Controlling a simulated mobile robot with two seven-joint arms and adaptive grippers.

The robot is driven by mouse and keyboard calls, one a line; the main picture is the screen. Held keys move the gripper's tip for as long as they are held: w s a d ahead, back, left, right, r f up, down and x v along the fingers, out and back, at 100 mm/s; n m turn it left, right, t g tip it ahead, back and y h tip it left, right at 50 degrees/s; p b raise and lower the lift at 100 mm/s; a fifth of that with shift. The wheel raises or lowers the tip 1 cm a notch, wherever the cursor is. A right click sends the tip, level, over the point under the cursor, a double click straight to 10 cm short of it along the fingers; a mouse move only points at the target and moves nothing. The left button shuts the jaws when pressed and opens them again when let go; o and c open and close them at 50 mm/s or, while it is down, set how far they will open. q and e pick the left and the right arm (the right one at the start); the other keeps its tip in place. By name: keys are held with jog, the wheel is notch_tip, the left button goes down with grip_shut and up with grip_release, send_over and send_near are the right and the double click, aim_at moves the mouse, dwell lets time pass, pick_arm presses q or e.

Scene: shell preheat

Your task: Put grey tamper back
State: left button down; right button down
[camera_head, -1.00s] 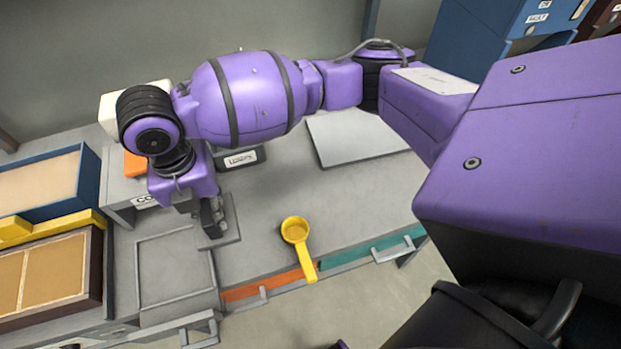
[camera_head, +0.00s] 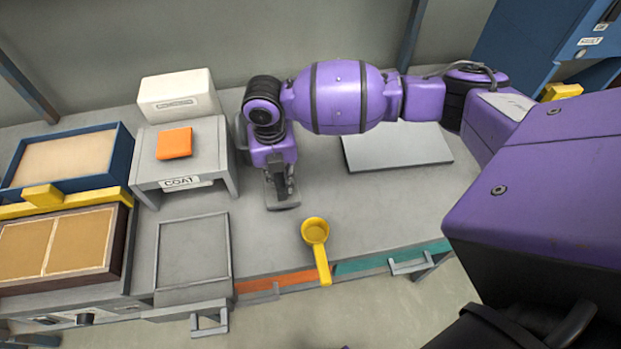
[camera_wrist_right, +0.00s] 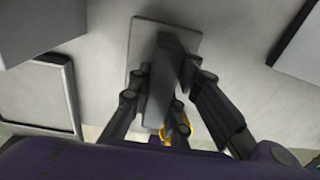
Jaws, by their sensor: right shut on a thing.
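The grey tamper (camera_wrist_right: 161,92) has an upright handle and a flat square foot (camera_wrist_right: 143,38). My right gripper (camera_head: 279,188) is shut on its handle, with fingers on both sides of it in the right wrist view. In the head view the tamper's foot (camera_head: 286,206) shows just below the fingers, over the middle of the grey bench (camera_head: 385,210). I cannot tell whether the foot touches the bench. My left gripper is not in view.
A yellow scoop (camera_head: 315,232) lies right of the tamper, its handle over the front edge. A COAT stand (camera_head: 221,160) with an orange block (camera_head: 174,143) and a framed grey panel (camera_head: 192,250) are to the left. A flat grey slab (camera_head: 395,148) lies behind right.

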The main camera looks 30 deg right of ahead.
jog(key=shift+w+f, duration=0.1)
jog(key=shift+f, duration=1.35)
jog(key=shift+f, duration=0.2)
jog(key=c, duration=1.6)
grip_release()
jog(key=shift+r, duration=0.6)
notch_tip(320, 180, up, 11)
jog(key=shift+a+r, duration=0.1)
